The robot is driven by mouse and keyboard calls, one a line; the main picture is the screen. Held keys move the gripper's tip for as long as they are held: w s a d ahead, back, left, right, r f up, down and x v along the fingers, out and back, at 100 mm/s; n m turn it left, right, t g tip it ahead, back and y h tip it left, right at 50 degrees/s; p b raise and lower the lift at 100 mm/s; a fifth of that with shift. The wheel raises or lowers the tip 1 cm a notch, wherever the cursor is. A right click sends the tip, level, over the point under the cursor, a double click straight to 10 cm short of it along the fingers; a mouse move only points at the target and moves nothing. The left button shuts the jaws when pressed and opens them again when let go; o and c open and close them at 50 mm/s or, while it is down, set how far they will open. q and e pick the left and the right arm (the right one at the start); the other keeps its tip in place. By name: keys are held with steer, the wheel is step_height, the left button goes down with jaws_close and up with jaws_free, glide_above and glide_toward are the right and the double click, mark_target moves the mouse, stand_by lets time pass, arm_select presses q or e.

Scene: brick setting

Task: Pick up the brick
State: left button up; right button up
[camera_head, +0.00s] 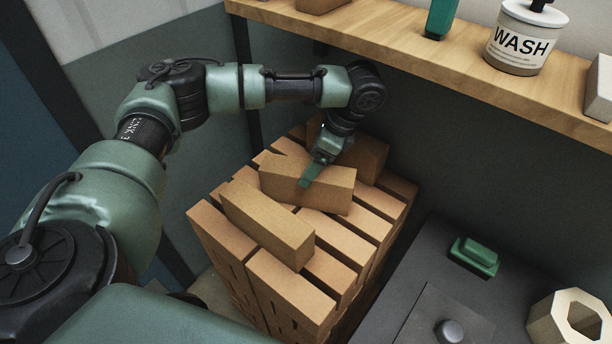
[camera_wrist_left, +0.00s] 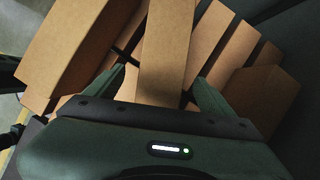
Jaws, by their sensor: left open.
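Several tan bricks form a stack (camera_head: 285,285) in the middle of the head view, with a few loose ones on top. My left gripper (camera_head: 309,178) points down at one loose brick (camera_head: 330,190) lying across the top of the stack. In the left wrist view this brick (camera_wrist_left: 168,55) lies between the two green fingers of my open left gripper (camera_wrist_left: 162,90). One finger shows against the brick's near side in the head view; whether it touches is unclear. A second loose brick (camera_head: 265,225) lies nearer, and a third (camera_head: 362,152) lies behind. My right gripper is not in view.
A wooden shelf (camera_head: 420,60) runs above and behind the stack, holding a WASH jar (camera_head: 522,45) and a green bottle (camera_head: 441,18). A dark surface (camera_head: 425,285) at right carries a green block (camera_head: 474,256) and a pale hexagonal ring (camera_head: 570,320).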

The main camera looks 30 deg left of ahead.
arm_select(q)
steer(key=shift+s+a+f, duration=0.1)
steer(key=shift+s+f, duration=0.15)
steer(key=shift+f, duration=0.15)
steer(key=shift+p+x, duration=0.3)
steer(key=shift+x, duration=0.5)
steer(key=x, duration=0.3)
steer(key=shift+w+a+f+p, duration=0.25)
steer(key=shift+w+f+p, duration=0.05)
steer(key=shift+f, duration=0.25)
steer(key=shift+s, duration=0.1)
steer(key=shift+c, duration=1.2)
steer(key=c, duration=1.5)
steer(key=shift+r, duration=0.15)
jaws_close()
steer(key=shift+w, duration=0.2)
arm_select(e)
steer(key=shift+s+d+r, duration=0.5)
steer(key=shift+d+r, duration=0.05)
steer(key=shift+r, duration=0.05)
